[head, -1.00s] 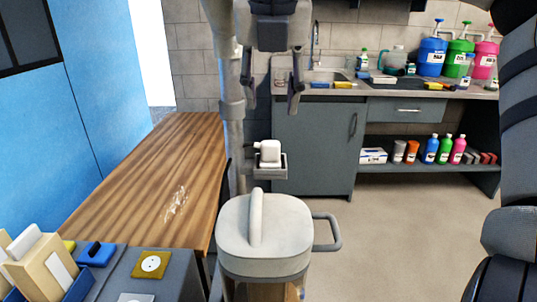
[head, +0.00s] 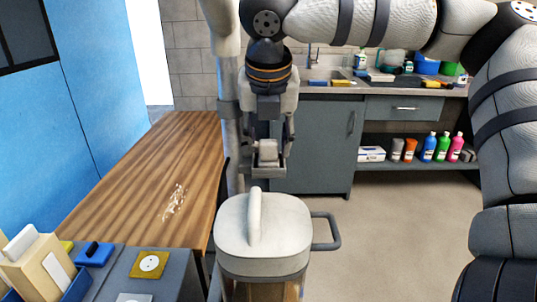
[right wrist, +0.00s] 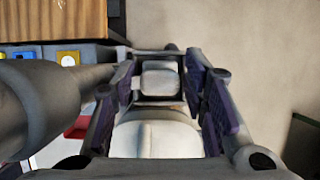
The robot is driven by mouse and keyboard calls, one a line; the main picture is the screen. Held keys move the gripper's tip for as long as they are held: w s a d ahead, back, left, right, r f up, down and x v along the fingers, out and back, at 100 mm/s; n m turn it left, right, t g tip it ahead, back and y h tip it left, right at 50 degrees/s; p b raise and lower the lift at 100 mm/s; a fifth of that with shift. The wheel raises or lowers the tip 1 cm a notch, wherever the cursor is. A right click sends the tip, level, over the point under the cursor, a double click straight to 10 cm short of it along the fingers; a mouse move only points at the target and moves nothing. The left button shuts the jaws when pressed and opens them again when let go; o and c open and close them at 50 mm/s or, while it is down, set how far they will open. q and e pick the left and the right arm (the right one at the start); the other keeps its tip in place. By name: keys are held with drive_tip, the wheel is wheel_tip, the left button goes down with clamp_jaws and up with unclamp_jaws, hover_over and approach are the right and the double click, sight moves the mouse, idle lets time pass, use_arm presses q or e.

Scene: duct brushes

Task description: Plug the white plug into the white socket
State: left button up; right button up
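The white plug (head: 268,151) stands upright in a small grey holder (head: 266,174) on the pole behind the canister. My right gripper (head: 269,162) has come down over it from above, with one finger on each side. In the right wrist view the plug (right wrist: 160,82) lies between the fingers, with gaps that look open on both sides. A pale plate (head: 134,298), perhaps the white socket, lies on the grey block at lower left, cut off by the frame edge. A yellow plate (head: 149,264) with a round white socket face is beside it. My left gripper is out of view.
A canister with a white lid (head: 262,226) and side handle stands right in front of the holder. A wooden table (head: 160,165) is at left. Blue and beige items (head: 45,262) crowd the lower left corner. Shelf and counter are behind; the floor at right is clear.

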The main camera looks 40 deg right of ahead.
drive_tip(key=shift+w+d+f, duration=0.1)
drive_tip(key=shift+f, duration=0.25)
drive_tip(key=c, duration=0.8)
drive_tip(key=shift+c, duration=0.2)
